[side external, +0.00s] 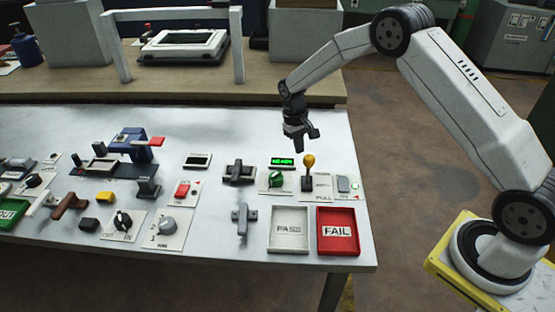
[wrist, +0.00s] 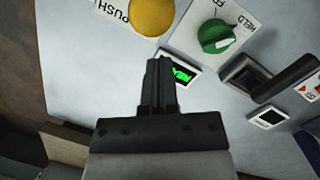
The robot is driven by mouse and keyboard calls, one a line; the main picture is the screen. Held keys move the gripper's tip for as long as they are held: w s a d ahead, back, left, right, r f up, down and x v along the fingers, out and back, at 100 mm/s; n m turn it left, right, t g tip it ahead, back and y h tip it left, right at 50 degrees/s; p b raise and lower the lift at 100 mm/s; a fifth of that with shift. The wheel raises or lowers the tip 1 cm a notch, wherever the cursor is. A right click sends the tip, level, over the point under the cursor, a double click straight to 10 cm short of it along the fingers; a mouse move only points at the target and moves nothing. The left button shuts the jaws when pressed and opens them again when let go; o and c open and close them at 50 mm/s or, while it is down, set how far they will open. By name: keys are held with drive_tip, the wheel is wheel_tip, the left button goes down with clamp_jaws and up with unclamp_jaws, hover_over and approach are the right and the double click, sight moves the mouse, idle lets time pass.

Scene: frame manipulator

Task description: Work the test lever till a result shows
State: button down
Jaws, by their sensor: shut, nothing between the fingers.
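The test lever (side external: 308,173) stands upright on its plate near the table's right end, with a yellow ball knob on top. The knob (wrist: 152,15) also shows at the top edge of the wrist view, beside a PUSH label; a PULL label shows in the side view. Left of it is a small display (side external: 282,162) with lit green text that I cannot read surely; it also shows in the wrist view (wrist: 181,75). My gripper (side external: 300,147) is shut and empty, pointing down above the display and lever, apart from the knob. Its closed fingers (wrist: 160,64) partly overlap the display.
PASS (side external: 290,247) and red FAIL (side external: 338,250) trays lie in front. Several other controls fill the table's left.

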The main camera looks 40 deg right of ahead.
drive_tip(key=shift+s+a, duration=0.1)
drive_tip(key=shift+s, duration=0.65)
drive_tip(key=shift+t+h, duration=0.5)
drive_tip(key=shift+s+a+f, duration=0.15)
drive_tip(key=shift+s+a, duration=1.85)
drive_tip(key=shift+s, duration=0.05)
